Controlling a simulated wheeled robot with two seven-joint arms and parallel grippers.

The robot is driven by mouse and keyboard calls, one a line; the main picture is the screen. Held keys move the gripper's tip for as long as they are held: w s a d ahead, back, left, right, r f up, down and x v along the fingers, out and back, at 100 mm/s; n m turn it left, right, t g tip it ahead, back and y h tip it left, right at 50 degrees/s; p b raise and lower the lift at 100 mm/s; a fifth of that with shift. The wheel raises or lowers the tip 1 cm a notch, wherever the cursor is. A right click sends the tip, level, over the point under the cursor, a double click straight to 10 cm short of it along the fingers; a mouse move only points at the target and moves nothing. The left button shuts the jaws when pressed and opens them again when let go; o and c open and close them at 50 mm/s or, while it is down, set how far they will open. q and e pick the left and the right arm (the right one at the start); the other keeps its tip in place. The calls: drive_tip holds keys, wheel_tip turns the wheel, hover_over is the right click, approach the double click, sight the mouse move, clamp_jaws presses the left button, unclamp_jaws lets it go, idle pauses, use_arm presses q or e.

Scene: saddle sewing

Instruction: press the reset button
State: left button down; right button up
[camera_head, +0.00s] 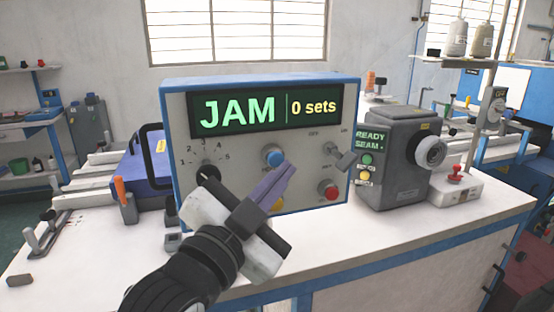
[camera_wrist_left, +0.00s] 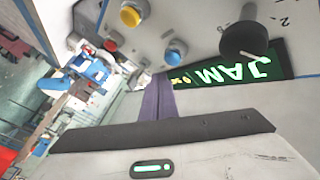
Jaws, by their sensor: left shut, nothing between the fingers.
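The control box (camera_head: 172,140) has a lit display (camera_head: 264,110) reading "JAM" and "0 sets". Its front carries a blue button (camera_head: 272,156), a red button (camera_head: 328,191) and a yellow button (camera_head: 277,205); their labels are too small to read, so I cannot tell which is reset. My left gripper (camera_head: 284,168) is shut and empty, its purple fingers in front of the panel, just right of and below the blue button. My right gripper is out of view.
A dial knob (camera_head: 207,172) sits at the panel's left and a toggle lever (camera_head: 342,156) at its right. A grey machine (camera_head: 395,150) with a "READY SEAM" screen stands to the right. The white table (camera_head: 400,235) is clear in front.

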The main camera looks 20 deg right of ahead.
use_arm(q)
drive_tip(key=shift+w, duration=0.35)
idle(1.0)
idle(0.8)
drive_tip(key=shift+w+p, duration=0.35)
drive_tip(key=shift+w, duration=0.05)
drive_tip(key=shift+w+a, duration=0.1)
drive_tip(key=shift+w, duration=0.45)
idle(0.6)
drive_tip(key=shift+s, duration=0.1)
drive_tip(key=shift+s+p, duration=0.55)
drive_tip(key=shift+s, duration=0.3)
